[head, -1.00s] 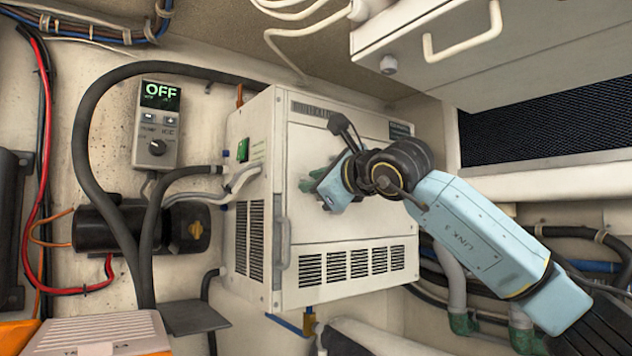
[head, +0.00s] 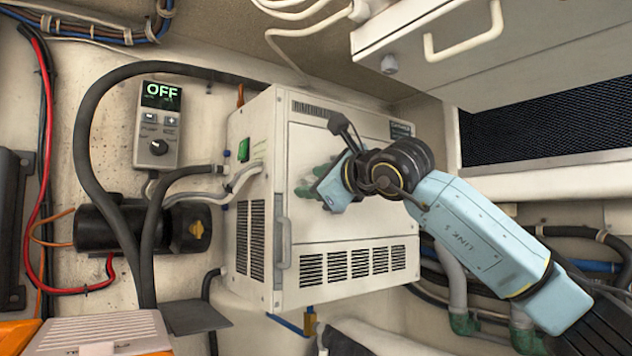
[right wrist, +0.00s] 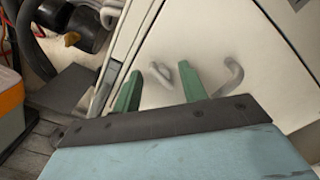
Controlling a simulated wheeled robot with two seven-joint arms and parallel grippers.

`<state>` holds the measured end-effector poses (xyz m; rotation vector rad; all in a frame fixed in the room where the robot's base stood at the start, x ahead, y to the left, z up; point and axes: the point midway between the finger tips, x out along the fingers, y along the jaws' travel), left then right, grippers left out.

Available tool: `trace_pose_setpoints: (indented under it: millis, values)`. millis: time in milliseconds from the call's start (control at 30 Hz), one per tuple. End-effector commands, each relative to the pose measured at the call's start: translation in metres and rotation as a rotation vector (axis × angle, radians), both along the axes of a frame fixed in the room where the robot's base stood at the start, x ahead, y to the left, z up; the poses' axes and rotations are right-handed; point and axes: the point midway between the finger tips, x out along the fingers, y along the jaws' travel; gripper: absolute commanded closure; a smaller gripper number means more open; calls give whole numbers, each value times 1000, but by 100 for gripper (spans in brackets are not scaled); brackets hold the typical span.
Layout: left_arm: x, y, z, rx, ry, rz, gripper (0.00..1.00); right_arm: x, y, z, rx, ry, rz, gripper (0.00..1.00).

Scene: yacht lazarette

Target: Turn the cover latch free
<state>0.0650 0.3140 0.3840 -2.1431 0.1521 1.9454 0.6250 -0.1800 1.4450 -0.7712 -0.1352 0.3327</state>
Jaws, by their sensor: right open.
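The white equipment box (head: 345,225) has a flat front cover, which also fills much of the right wrist view (right wrist: 140,55). In the right wrist view a small grey latch-like piece (right wrist: 161,74) stands on the cover, between and beyond my green fingertips. My right gripper (head: 312,184) is in front of the cover, with its fingers toward it. In the right wrist view my right gripper (right wrist: 160,92) is open, one finger on each side of the small piece. I cannot tell whether they touch it. In the head view the gripper hides it. My left gripper is not in view.
A vertical grey handle (head: 283,245) is on the box's left edge. The control panel (head: 158,124) reads OFF. Hoses (head: 80,150) are left; an overhead locker (head: 440,45) is above right.

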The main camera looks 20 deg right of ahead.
Motion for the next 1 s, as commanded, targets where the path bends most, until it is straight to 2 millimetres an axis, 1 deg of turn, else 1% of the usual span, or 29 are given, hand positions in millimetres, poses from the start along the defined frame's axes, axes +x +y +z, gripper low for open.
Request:
trace_pose_setpoints:
  millis: [167,267,300,500,600,700,833,1000]
  values:
    - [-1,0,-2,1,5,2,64,-7,-4,0,1,-2,-1,58]
    - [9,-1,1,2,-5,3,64,-20,-9,0,1,-3,-1,58]
    - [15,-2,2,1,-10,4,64,-28,-11,-1,0,-5,-1,58]
    - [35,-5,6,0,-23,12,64,-71,-27,-1,-1,-4,-2,58]
    - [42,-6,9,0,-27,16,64,-91,-34,0,0,-4,-1,58]
    - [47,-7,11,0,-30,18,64,-107,-40,0,0,-2,0,58]
    - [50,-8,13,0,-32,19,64,-120,-44,0,-1,-1,-1,58]
    - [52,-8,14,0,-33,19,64,-126,-46,0,1,1,1,58]
